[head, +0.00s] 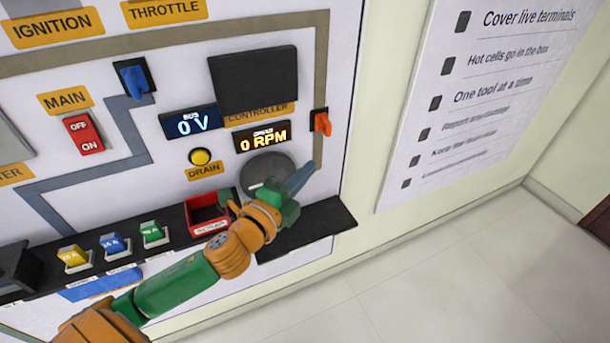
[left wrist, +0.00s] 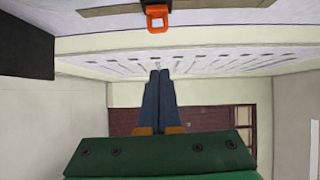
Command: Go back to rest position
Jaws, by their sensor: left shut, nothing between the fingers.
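My left arm, green and orange, comes in from the lower left in the head view. My left gripper (head: 301,178) is in front of the panel's lower right part, near the round grey disc (head: 266,170) and above the dark shelf (head: 310,228). In the left wrist view its two blue fingers (left wrist: 159,76) are together with nothing between them. An orange part (left wrist: 157,18) on the panel shows beyond them at the top; in the head view an orange switch (head: 322,123) sits above the gripper. My right gripper is in neither view.
The panel carries a red MAIN switch (head: 84,134), a blue lever (head: 134,79), a yellow DRAIN button (head: 200,156) and displays reading 0 V and 0 RPM. A red bin (head: 206,214) and several coloured fuses (head: 112,243) line the ledge. Open floor (head: 450,280) lies to the right.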

